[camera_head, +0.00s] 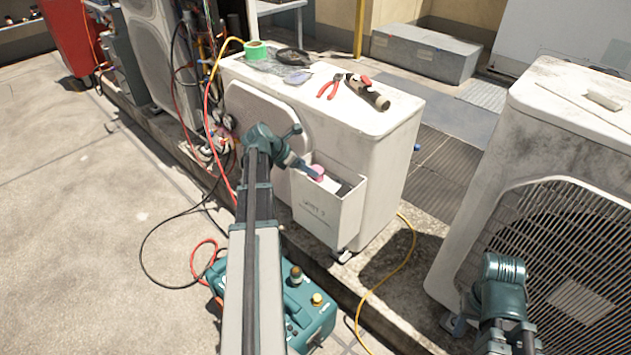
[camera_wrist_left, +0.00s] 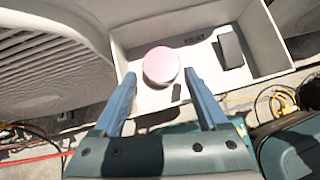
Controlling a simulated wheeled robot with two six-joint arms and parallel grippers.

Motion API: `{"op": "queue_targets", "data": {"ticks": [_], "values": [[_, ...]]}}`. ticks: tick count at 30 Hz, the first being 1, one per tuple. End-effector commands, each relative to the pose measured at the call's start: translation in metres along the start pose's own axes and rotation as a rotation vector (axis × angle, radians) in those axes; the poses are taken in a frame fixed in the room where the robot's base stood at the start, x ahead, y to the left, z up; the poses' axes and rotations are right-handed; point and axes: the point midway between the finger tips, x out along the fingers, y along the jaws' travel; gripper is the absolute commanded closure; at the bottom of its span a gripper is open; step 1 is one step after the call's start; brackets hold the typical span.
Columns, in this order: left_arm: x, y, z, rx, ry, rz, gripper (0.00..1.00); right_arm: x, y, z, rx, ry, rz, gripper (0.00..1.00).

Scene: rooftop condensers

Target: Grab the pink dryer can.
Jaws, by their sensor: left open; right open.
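The pink dryer can (camera_head: 317,172) stands in the white open box on the side of the middle condenser. In the left wrist view its round pink top (camera_wrist_left: 161,65) lies just beyond and between the fingertips of my left gripper (camera_wrist_left: 160,76). The left gripper is open, with a blue finger either side of the can's near edge; I cannot tell whether they touch it. In the head view the left gripper (camera_head: 307,168) reaches over the box from the left. My right gripper (camera_head: 488,300) is low at the right, largely hidden by its own arm, away from the can.
The box (camera_head: 322,214) also holds a dark block (camera_wrist_left: 231,49). Red-handled pliers (camera_head: 329,87) and green tape (camera_head: 257,50) lie on the condenser top (camera_head: 375,112). A teal case (camera_head: 310,312) stands below. Hoses and a yellow cord (camera_head: 408,250) cross the ground. Another condenser (camera_head: 545,125) stands right.

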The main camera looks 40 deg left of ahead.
Motion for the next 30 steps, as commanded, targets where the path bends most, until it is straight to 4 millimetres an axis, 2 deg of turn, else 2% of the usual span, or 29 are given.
{"op": "queue_targets", "data": {"ticks": [8, 18, 25, 26, 30], "values": [[0.010, 0.000, 0.000, 0.001, 0.000, 0.000, 0.24, 0.007, 0.000, 0.000, 0.000, 0.000, 0.001, 0.50], [0.053, -0.002, 0.002, 0.002, 0.000, -0.001, 0.24, 0.038, -0.002, -0.002, -0.002, 0.000, 0.007, 0.50], [0.052, -0.002, 0.004, 0.001, 0.000, 0.001, 0.24, 0.037, -0.002, -0.002, -0.002, 0.000, 0.007, 0.50], [0.052, -0.002, 0.004, 0.001, 0.000, 0.000, 0.26, 0.036, -0.002, -0.002, -0.002, 0.000, 0.007, 0.50], [0.052, -0.002, 0.004, 0.001, 0.000, 0.000, 0.51, 0.036, -0.002, -0.002, -0.002, 0.000, 0.007, 0.50]]}}
